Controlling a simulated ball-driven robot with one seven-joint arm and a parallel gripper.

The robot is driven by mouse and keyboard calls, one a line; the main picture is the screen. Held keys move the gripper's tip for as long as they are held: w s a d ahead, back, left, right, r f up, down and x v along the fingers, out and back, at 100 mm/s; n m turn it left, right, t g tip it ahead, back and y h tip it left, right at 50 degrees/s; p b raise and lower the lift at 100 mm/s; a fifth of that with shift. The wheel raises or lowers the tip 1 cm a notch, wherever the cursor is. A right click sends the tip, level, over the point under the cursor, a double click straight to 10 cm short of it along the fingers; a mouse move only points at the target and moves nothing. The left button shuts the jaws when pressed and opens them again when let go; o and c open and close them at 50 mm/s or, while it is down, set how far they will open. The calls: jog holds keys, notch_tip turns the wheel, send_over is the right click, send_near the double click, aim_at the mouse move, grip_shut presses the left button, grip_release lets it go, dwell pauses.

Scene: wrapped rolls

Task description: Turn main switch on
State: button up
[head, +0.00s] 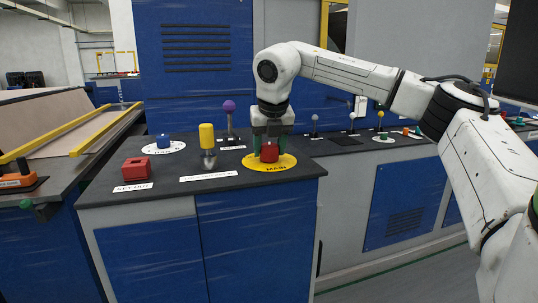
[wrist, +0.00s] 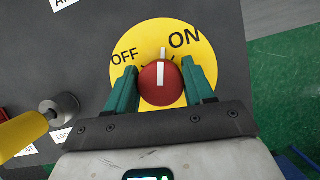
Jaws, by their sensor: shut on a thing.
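The main switch is a red knob (head: 269,153) on a round yellow plate (head: 286,163) marked MAIN, near the cabinet's front right corner. In the wrist view the red knob (wrist: 159,88) has a white line pointing up the picture, between the OFF and ON words on the yellow plate (wrist: 150,32). My gripper (head: 269,141) points down over the knob. Its green fingers are shut on the knob from both sides, as the wrist view also shows (wrist: 160,74). The fingers cover the knob's sides.
A yellow-topped lever (head: 207,136) stands close left of the knob, with a purple-balled lever (head: 229,107) behind it. A red block (head: 136,168) and a blue knob (head: 163,140) are farther left. More small controls line the right-hand counter.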

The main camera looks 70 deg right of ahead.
jog(key=m+g+b, duration=0.1)
jog(key=m, duration=0.1)
jog(key=m+g+b, duration=0.1)
jog(key=m, duration=0.2)
jog(key=shift+h, duration=0.4)
jog(key=shift+b, duration=0.3)
jog(key=o, duration=1)
jog(key=p+v, duration=0.1)
jog(key=v, duration=0.9)
jog(key=shift+a+r, duration=0.1)
jog(key=shift+r, duration=0.3)
